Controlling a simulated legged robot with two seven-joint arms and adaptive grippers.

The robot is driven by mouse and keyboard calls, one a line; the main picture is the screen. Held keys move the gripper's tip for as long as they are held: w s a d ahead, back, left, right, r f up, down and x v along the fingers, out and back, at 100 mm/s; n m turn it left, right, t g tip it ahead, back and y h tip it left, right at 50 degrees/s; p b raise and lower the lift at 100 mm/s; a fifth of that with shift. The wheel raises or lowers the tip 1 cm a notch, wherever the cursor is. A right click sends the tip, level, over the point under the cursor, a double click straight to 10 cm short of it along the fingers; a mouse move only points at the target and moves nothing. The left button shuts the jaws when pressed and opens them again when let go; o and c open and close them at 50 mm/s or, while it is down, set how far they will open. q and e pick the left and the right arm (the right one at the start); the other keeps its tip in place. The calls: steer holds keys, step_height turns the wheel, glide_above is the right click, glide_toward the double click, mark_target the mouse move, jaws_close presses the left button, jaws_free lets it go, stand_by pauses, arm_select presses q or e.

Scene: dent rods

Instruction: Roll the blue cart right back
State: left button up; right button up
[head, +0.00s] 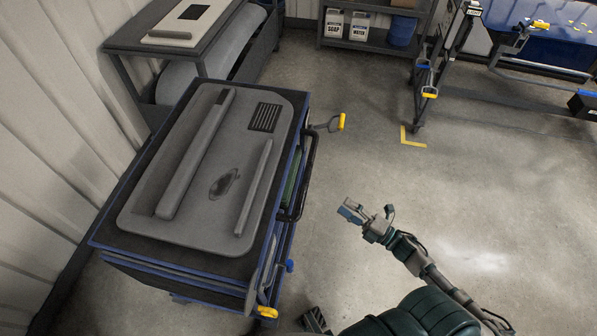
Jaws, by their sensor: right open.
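The blue cart (170,267) stands at the left, close to the corrugated wall. A grey panel (155,232) with raised bars, a dark grille and a dark dent lies on its dark top. A black handle bar (306,180) runs along the cart's right side. Yellow-ended levers stick out near its far right corner (341,122) and its near right corner (267,311). My right gripper (367,212) is open and empty over the floor, right of the handle and apart from it.
A grey bench (125,42) with a white-grey plate stands behind the cart. A shelf (362,45) with soap and water jugs is at the back. A yellow corner mark (411,141) lies on the clear middle floor.

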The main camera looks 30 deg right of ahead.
glide_toward(305, 178)
steer(key=d+f, duration=0.1)
steer(key=d, duration=0.1)
steer(key=x, duration=0.7)
steer(key=a+x, duration=0.1)
steer(key=x, duration=0.2)
steer(key=shift+s+a+f, duration=0.1)
steer(key=shift+s+a, duration=0.05)
steer(key=shift+a, duration=0.05)
steer(key=shift+w+a, duration=0.15)
steer(key=shift+w, duration=0.4)
steer(key=shift+w+d+f, duration=0.1)
steer(key=shift+d, duration=0.6)
steer(key=shift+a, duration=0.5)
steer(key=c, duration=0.9)
steer(key=shift+a, duration=0.1)
jaws_close()
